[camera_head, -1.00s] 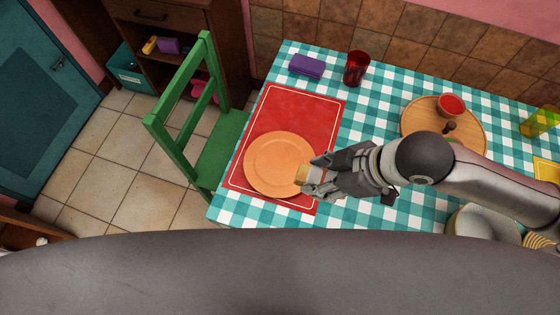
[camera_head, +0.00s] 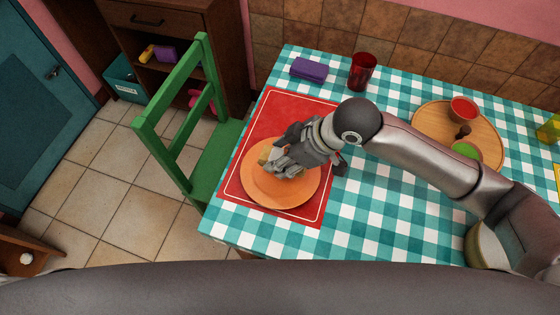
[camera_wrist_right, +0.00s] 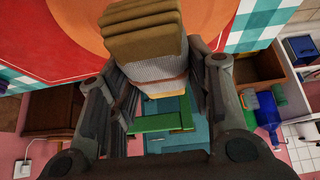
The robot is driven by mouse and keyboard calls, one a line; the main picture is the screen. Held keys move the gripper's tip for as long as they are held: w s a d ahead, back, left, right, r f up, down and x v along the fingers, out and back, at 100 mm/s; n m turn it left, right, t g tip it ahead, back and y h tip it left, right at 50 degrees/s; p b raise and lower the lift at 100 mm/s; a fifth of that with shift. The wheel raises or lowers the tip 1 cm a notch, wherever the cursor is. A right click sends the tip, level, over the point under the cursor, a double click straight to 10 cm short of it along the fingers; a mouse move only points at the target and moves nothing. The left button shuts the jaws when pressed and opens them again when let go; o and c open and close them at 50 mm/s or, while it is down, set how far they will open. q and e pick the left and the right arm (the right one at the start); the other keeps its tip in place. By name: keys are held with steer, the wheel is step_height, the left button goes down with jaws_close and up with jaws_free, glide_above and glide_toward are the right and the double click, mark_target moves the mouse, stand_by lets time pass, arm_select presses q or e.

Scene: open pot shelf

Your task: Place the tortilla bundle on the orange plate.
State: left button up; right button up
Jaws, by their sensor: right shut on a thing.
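The orange plate (camera_head: 290,195) lies on a red placemat on the table. My right gripper (camera_head: 272,159) is over the far part of the plate, shut on the tortilla bundle (camera_head: 265,154). The tan, layered bundle shows large between the fingers in the right wrist view (camera_wrist_right: 145,42), with a pale band around it. Behind it there, the plate (camera_wrist_right: 207,14) fills the top. The gripper hides part of the bundle and plate. I cannot tell whether the bundle touches the plate. My left gripper is not in view.
The red placemat (camera_head: 282,108) has bare room beyond the plate. A purple block (camera_head: 309,70) and a red cup (camera_head: 362,71) stand at the back. A round wooden tray (camera_head: 432,117) holds a red bowl and a green item. A green chair (camera_head: 213,150) stands left of the table.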

steer(key=shift+w+a+f, duration=0.25)
steer(key=shift+w+f, duration=0.1)
steer(key=shift+f, duration=0.1)
steer(key=shift+w+f, duration=0.1)
steer(key=shift+f, duration=1.65)
steer(key=shift+a, duration=0.1)
steer(key=o, duration=1.2)
steer(key=shift+f, duration=0.1)
steer(key=shift+c, duration=0.2)
steer(key=v, duration=1.2)
steer(key=shift+p, duration=0.35)
